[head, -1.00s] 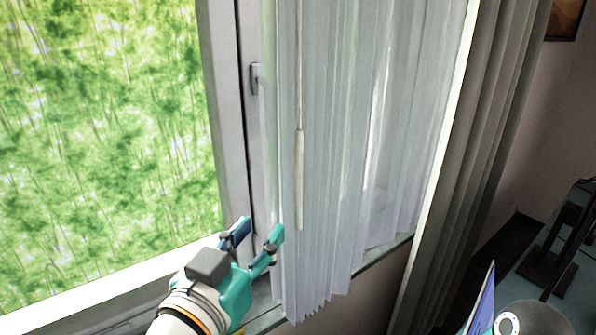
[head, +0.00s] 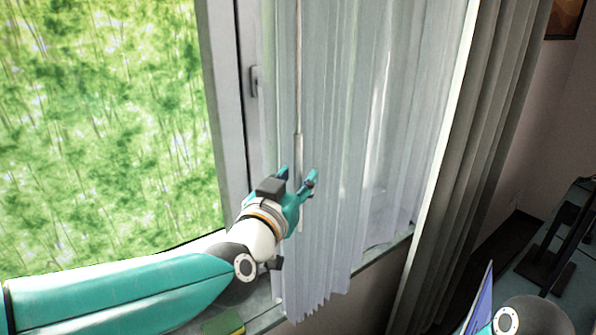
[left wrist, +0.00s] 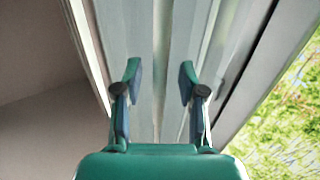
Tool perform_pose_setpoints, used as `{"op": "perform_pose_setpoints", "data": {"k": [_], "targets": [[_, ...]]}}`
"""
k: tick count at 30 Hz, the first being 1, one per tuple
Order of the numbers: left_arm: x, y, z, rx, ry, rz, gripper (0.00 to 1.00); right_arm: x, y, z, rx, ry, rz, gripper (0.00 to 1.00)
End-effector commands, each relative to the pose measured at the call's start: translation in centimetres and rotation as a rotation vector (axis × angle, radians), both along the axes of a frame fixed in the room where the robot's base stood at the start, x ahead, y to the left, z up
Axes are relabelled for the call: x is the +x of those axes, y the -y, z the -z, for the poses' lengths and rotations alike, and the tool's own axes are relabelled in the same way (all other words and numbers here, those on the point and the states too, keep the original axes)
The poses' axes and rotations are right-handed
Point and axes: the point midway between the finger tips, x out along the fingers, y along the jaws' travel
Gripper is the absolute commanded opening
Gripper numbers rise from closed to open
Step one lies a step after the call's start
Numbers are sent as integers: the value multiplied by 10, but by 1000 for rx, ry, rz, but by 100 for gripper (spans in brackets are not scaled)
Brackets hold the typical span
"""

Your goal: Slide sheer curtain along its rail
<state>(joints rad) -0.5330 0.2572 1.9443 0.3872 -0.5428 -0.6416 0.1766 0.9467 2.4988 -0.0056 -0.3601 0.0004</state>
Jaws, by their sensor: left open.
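The sheer curtain (head: 345,120) hangs in pale, half-transparent folds over the right part of the window in the head view. A thin draw wand with a thicker grip (head: 298,150) hangs in front of it near its left edge. My left gripper (head: 298,174) is open at the lower part of the wand, with its fingers around or just in front of it; I cannot tell which. In the left wrist view the two fingers (left wrist: 160,78) stand apart, with curtain folds (left wrist: 172,40) behind the gap. The rail is out of view. My right gripper is not in view.
A heavy grey-brown curtain (head: 480,150) hangs to the right. The window frame (head: 228,110) with its handle (head: 254,82) is left of the sheer curtain. A yellow-green object (head: 223,323) lies by the sill. A dark stand (head: 562,245) is at the right.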

Motion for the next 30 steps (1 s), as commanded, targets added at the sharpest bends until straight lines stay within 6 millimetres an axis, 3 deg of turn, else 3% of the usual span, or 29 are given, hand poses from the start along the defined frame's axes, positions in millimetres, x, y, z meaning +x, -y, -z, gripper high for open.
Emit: {"op": "perform_pose_setpoints", "data": {"k": [4,14,21,30], "targets": [[11,4,0,1,-1,-1,40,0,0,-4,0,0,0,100],[13,4,1,0,0,-2,40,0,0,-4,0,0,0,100],[12,3,1,0,0,-2,0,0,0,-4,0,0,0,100],[13,3,0,0,0,-2,0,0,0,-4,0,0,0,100]]}}
